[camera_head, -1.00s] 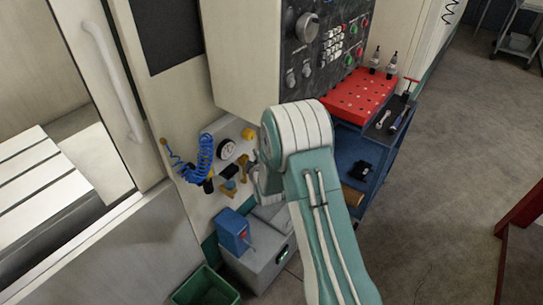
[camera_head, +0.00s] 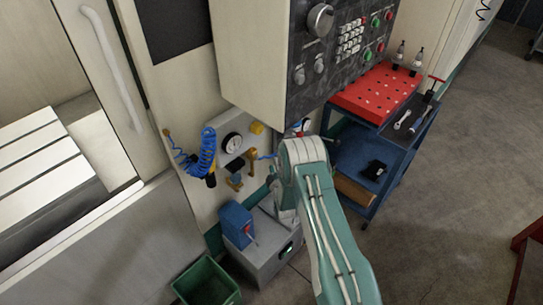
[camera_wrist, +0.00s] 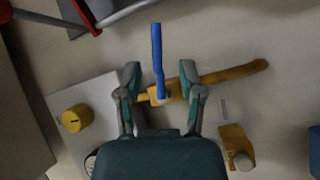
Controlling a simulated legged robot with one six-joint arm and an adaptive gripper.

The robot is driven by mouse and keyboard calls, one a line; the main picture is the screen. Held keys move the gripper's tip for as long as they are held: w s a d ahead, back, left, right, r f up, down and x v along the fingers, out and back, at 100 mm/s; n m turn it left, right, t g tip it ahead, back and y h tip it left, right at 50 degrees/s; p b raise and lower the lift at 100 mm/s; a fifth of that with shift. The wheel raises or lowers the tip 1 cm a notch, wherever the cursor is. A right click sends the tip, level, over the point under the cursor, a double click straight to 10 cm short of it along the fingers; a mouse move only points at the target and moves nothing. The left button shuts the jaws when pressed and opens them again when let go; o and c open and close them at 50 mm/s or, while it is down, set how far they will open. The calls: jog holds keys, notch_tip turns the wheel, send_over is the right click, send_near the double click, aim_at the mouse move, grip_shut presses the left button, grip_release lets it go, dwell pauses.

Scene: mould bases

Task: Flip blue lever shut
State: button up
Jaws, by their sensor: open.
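The blue lever (camera_wrist: 157,55) sticks up in the wrist view from a yellow valve body (camera_wrist: 165,93) on a yellow pipe, across the pipe's line. My gripper (camera_wrist: 160,76) is open, with one finger on each side of the lever and its lower end between them. I see a gap on both sides; contact is not visible. In the head view the blue lever (camera_head: 267,157) is a small blue strip beside the brass valve (camera_head: 252,160), left of my arm. My fingers are mostly hidden behind my arm there.
A yellow knob (camera_wrist: 77,118) and a second brass fitting (camera_wrist: 236,147) flank the valve on the pale panel. A pressure gauge (camera_head: 231,142) and coiled blue hose (camera_head: 208,155) are to the left. A blue box (camera_head: 237,226) stands below; a tool cart (camera_head: 360,150) is to the right.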

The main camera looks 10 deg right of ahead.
aim_at(273, 155)
jog(key=w, duration=0.3)
jog(key=w+d, duration=0.1)
jog(key=w, duration=0.1)
jog(key=shift+w, duration=0.1)
jog(key=shift+w+a, duration=0.1)
jog(key=shift+a, duration=0.25)
jog(key=shift+d, duration=0.25)
grip_shut()
